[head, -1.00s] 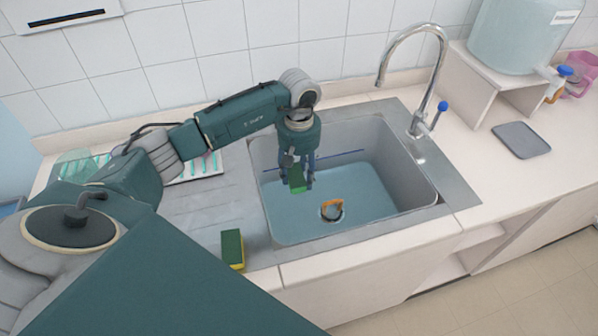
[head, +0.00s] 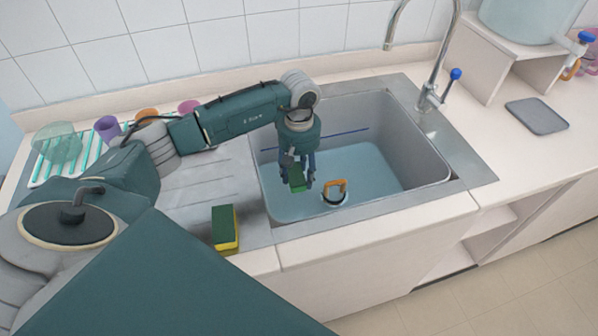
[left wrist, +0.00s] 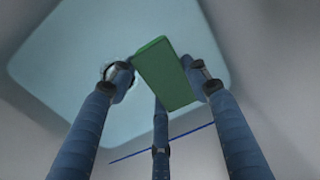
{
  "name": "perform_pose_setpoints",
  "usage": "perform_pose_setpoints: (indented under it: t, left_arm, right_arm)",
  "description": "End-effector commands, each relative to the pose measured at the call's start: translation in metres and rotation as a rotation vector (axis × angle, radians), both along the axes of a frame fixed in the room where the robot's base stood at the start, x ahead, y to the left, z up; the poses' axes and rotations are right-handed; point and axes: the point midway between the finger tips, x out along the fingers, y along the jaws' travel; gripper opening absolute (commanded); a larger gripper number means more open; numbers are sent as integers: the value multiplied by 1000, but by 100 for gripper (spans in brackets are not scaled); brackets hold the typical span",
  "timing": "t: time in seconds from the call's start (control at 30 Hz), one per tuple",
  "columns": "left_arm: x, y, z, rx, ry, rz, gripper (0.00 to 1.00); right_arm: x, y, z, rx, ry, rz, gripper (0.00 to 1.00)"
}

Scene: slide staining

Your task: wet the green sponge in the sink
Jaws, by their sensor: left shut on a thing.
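The sink (head: 400,165) is a grey basin with a light blue floor that looks like water. My left gripper (head: 298,182) hangs down inside the left part of the basin and is shut on the green sponge (head: 297,177). In the left wrist view the green sponge (left wrist: 166,74) is a tilted block between the blue fingers (left wrist: 160,80), with the pale blue floor behind it. I cannot tell whether the sponge touches the water. My right gripper is out of view.
A second sponge, green and yellow (head: 226,229), lies on the front left of the drainboard. An orange-handled thing (head: 335,191) is in the basin. The faucet (head: 432,90) has a blue knob. A rack with coloured cups (head: 107,128) stands left; a grey tray (head: 537,116) lies right.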

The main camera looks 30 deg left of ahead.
Motion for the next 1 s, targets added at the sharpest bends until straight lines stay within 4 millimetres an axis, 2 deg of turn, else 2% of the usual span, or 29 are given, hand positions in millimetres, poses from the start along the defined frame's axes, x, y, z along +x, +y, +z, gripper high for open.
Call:
perform_pose_setpoints:
  t: [0.03,0.1,0.43,1.0]
  left_arm:
    - [0,0,-10,0,0,1,26]
    - [0,0,-17,0,0,0,26]
    - [0,0,-44,-1,-1,0,26]
    - [0,0,-51,0,0,0,27]
  right_arm:
    - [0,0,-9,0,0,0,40]
    - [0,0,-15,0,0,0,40]
    - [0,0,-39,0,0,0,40]
    - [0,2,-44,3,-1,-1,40]
